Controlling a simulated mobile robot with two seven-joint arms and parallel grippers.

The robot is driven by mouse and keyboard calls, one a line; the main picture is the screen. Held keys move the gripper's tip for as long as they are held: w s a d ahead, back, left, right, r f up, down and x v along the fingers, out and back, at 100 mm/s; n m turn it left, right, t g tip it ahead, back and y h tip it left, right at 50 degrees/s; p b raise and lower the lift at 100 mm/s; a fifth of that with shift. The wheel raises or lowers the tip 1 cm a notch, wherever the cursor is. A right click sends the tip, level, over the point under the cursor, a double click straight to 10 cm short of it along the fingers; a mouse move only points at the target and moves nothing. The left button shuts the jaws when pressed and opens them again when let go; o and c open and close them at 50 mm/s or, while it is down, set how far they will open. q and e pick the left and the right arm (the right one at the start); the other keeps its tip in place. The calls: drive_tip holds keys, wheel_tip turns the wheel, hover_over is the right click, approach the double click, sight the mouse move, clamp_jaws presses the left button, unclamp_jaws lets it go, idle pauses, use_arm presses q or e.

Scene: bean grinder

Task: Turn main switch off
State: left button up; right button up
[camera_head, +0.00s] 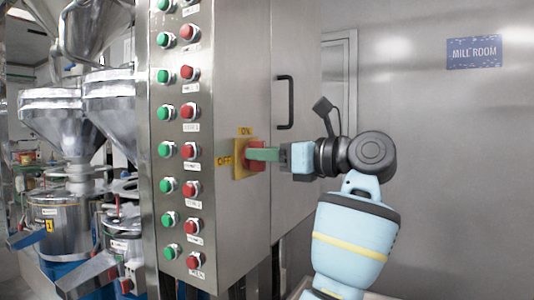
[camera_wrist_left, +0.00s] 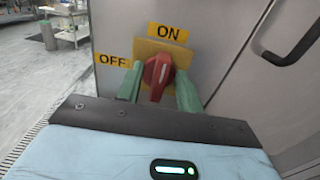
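The main switch is a red rotary knob (camera_wrist_left: 157,73) on a yellow square plate (camera_wrist_left: 181,52), on the side of a steel cabinet. In the wrist view its handle stands nearly upright, in line with the ON label (camera_wrist_left: 168,33). The OFF label (camera_wrist_left: 113,61) is to its left. The red knob also shows in the head view (camera_head: 256,164), partly covered by a green finger. My left gripper (camera_wrist_left: 159,92) is open, its green fingers on either side of the knob with gaps visible. In the head view the gripper (camera_head: 264,154) points left at the switch. My right gripper is out of view.
A panel of green and red push buttons (camera_head: 187,110) covers the cabinet's left face. A black door handle (camera_head: 285,102) stands up and right of the switch. Steel hoppers (camera_head: 64,120) are at left. A MILL ROOM sign (camera_head: 474,52) hangs on the right wall.

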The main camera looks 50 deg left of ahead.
use_arm(q)
clamp_jaws()
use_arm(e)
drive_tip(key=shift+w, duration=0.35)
use_arm(q)
drive_tip(key=shift+n, duration=0.3)
drive_tip(key=shift+s+d+f+n+b, duration=0.15)
drive_tip(key=shift+n+b, duration=0.35)
drive_tip(key=shift+n, duration=2.35)
drive_tip(key=shift+s+a+f+n+b, duration=0.15)
drive_tip(key=shift+n+b, duration=0.35)
drive_tip(key=shift+n, duration=2.3)
drive_tip(key=shift+s+d+f+n+b, duration=0.2)
drive_tip(key=shift+n+b, duration=0.3)
drive_tip(key=shift+n, duration=2.35)
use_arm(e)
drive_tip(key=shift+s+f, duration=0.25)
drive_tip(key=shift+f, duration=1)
use_arm(q)
drive_tip(key=shift+n, duration=0.3)
